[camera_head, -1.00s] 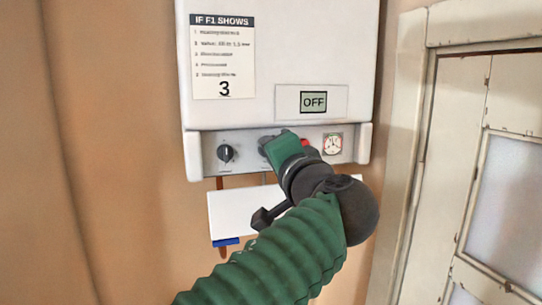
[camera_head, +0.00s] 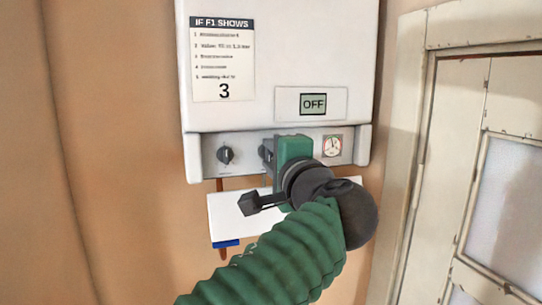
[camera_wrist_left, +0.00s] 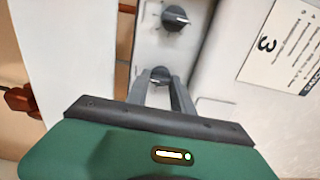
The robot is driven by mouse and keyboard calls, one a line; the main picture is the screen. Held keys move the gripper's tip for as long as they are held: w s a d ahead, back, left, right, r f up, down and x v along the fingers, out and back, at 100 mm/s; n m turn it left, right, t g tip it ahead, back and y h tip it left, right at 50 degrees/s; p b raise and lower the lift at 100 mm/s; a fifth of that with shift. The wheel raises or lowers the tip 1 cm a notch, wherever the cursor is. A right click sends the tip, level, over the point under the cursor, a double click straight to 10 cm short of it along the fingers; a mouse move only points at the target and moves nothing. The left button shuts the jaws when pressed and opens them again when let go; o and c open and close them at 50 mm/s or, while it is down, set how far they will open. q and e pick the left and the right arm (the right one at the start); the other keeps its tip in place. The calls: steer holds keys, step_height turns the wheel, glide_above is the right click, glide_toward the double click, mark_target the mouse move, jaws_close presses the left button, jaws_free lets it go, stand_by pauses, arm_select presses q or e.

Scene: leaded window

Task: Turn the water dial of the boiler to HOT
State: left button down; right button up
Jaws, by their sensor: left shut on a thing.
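The white boiler (camera_head: 300,60) hangs on the wall, with a grey control strip along its bottom. A dark dial (camera_head: 225,154) sits at the left of the strip; it also shows in the wrist view (camera_wrist_left: 175,18). My left gripper (camera_head: 268,151) is at the second dial, right of the first. In the wrist view my left gripper's two fingers (camera_wrist_left: 161,88) are shut on this second dial (camera_wrist_left: 160,74), one on each side. The dial labels are not readable. The boiler's display (camera_head: 314,103) reads OFF. My right gripper is not in view.
A round gauge (camera_head: 332,145) sits at the right of the strip. A white panel with a blue corner (camera_head: 226,242) is below the boiler. An instruction sheet (camera_head: 223,60) is on the boiler's front. A worn cream door (camera_head: 455,150) stands at the right.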

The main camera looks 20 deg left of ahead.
arm_select(q)
steer(key=shift+d+f, duration=0.1)
steer(key=shift+f, duration=0.1)
steer(key=c, duration=1.3)
jaws_free()
steer(key=shift+o, duration=0.9)
steer(key=shift+w, duration=0.1)
steer(key=shift+w+d, duration=0.1)
steer(key=b+v, duration=0.5)
steer(key=v, duration=1.2)
steer(key=shift+d+b, duration=0.2)
steer(key=shift+b, duration=0.1)
steer(key=shift+w, duration=0.15)
